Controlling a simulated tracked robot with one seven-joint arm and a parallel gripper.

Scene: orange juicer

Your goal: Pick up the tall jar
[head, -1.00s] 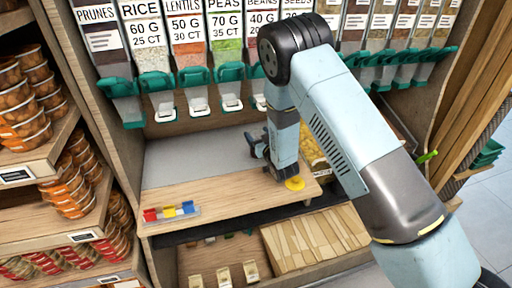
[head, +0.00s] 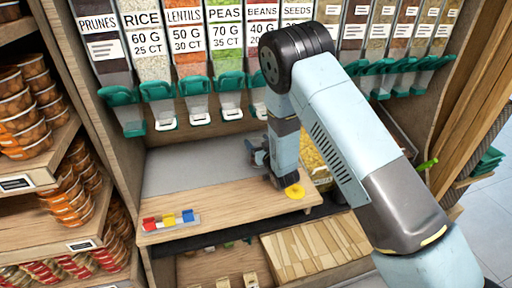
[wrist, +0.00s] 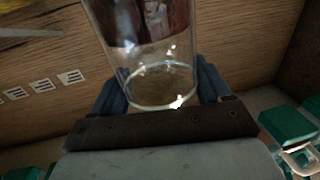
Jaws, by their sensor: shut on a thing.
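The tall jar (wrist: 150,75) is a clear, glassy cylinder in the wrist view, with a round base rim near the palm. Dark reddish-brown shapes show in or through its upper part. My gripper (wrist: 158,85) has a blue finger on each side of the jar and is shut on it. In the head view my gripper (head: 258,152) is above the grey rear part of the counter, left of my forearm. The jar cannot be made out there. Whether it touches a surface is not clear.
A wooden counter (head: 225,207) carries a small rack of red, yellow and blue blocks (head: 170,220) and a yellow disc (head: 294,191) beside my arm. Dispensers with green spouts (head: 228,85) hang behind. Shelves of orange tubs (head: 25,140) stand at left. The counter's middle is clear.

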